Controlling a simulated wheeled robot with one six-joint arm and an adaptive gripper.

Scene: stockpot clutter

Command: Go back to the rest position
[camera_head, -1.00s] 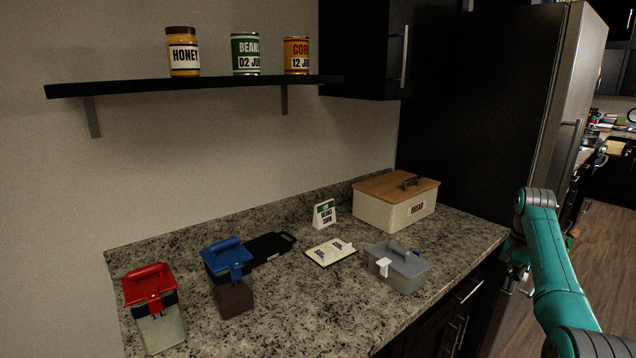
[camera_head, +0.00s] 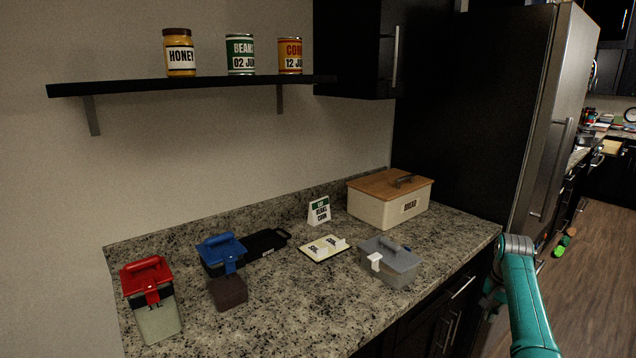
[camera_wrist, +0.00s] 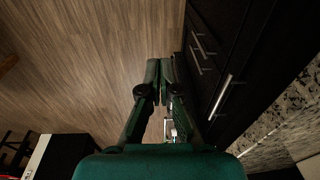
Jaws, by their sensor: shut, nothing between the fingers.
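My gripper (camera_wrist: 158,72) shows in the wrist view with its two green fingers together and nothing between them. It hangs over the wood floor (camera_wrist: 85,70), beside the dark drawer fronts (camera_wrist: 205,50). In the head view my teal arm is at the lower right, off the counter's right end and in front of the fridge; the gripper itself cannot be made out there.
The granite counter (camera_head: 285,308) holds a red-lidded container (camera_head: 155,310), a blue-lidded one (camera_head: 228,285), a grey-lidded box (camera_head: 392,265), a bread box (camera_head: 380,205) and a small sign (camera_head: 319,211). A shelf (camera_head: 200,86) bears honey, beans and corn. Floor right of the fridge is mostly clear.

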